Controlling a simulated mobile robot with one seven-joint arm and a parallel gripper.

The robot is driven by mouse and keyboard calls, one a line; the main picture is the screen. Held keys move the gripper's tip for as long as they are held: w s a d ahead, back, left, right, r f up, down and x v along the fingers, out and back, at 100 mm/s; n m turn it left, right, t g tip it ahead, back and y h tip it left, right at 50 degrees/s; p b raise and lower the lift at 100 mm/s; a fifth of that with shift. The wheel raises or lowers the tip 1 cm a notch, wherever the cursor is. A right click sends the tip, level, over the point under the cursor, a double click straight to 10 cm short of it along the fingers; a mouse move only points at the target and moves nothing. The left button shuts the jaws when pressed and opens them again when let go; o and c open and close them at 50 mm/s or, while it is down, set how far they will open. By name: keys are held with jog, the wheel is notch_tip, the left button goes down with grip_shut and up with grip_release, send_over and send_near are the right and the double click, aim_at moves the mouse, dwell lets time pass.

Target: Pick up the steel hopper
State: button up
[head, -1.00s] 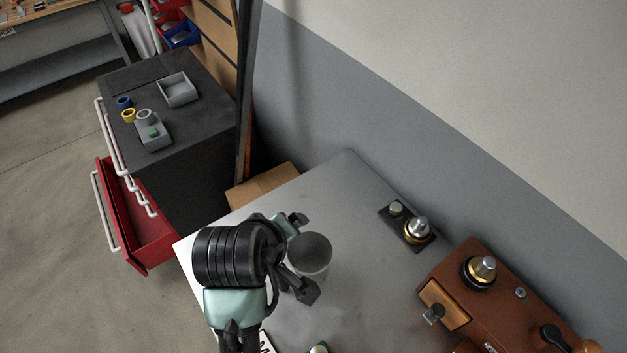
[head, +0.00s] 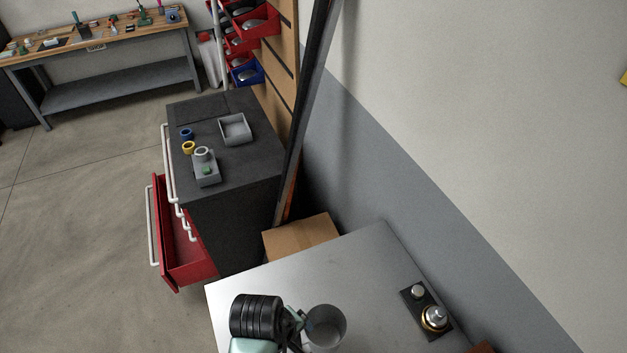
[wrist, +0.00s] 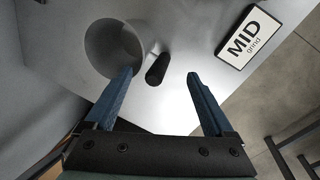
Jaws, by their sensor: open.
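The steel hopper (head: 328,324) is a grey, round, open-topped vessel standing on the metal table (head: 375,250), low in the head view. In the wrist view the hopper (wrist: 112,45) is at upper left, and a short black handle (wrist: 157,68) sticks out from its side. My gripper (wrist: 161,75) is open, with its blue fingers apart. The handle lies between the fingertips in the picture; I see no grip on it. The left fingertip is very close to the hopper's wall, and I cannot tell whether they touch. In the head view my wrist hides much of the gripper.
A dark plate with metal knobs (head: 427,312) is at the table's right. A "MID grind" card (wrist: 250,37) lies on the table. A cardboard box (head: 300,236) and a dark cabinet (head: 235,225) with an open red drawer (head: 185,258) stand beyond the table.

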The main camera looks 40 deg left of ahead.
aim_at(300, 341)
jog(key=shift+w+f+p, duration=0.15)
jog(key=shift+w+f, duration=0.15)
jog(key=shift+f, duration=0.55)
jog(key=shift+w+f+p, duration=0.15)
jog(key=shift+w+f, duration=0.2)
jog(key=shift+f, duration=0.5)
jog(key=shift+w+f+p, duration=0.15)
jog(key=shift+w+f, duration=0.15)
jog(key=shift+f, duration=0.55)
grip_shut()
